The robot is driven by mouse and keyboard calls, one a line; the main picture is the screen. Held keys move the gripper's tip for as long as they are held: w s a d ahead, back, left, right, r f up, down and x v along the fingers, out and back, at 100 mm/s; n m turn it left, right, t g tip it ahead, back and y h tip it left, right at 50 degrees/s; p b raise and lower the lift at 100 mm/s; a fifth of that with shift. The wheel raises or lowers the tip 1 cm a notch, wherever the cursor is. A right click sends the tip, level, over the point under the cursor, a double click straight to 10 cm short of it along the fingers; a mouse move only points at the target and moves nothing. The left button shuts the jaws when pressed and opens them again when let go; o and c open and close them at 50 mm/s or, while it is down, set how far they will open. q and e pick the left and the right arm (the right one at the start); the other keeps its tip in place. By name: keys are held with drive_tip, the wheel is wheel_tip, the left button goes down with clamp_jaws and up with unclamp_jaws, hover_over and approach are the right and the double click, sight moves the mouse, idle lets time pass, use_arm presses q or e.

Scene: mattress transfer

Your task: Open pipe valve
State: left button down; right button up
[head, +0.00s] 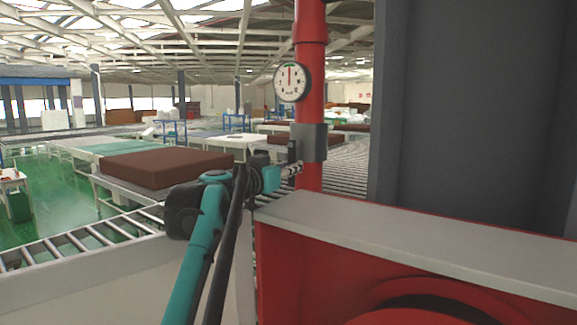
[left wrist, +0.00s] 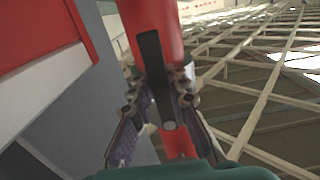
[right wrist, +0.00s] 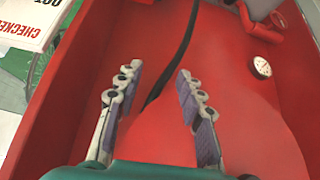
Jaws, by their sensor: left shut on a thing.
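A red vertical pipe (head: 311,90) stands right of centre in the head view, with a grey valve body (head: 313,142) around it. My left gripper (head: 292,168) reaches it from the left. In the left wrist view, the dark bar-shaped valve handle (left wrist: 151,65) lies lengthwise along the red pipe (left wrist: 150,18), between the fingers of my left gripper (left wrist: 158,82), which is shut on it. My right gripper (right wrist: 158,76) shows only in the right wrist view. Its fingers are apart, with nothing gripped between them, above a red surface.
A round white gauge (head: 291,82) is on the pipe above the valve. A red housing with a pale top edge (head: 420,238) fills the lower right, and a dark grey panel (head: 470,100) stands behind it. A brown mattress (head: 165,167) lies on a conveyor at left.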

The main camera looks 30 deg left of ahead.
use_arm(q)
drive_tip(key=c, duration=1.4)
unclamp_jaws()
drive_tip(key=shift+c, duration=0.2)
drive_tip(key=s, duration=1.2)
drive_tip(key=shift+a, duration=0.4)
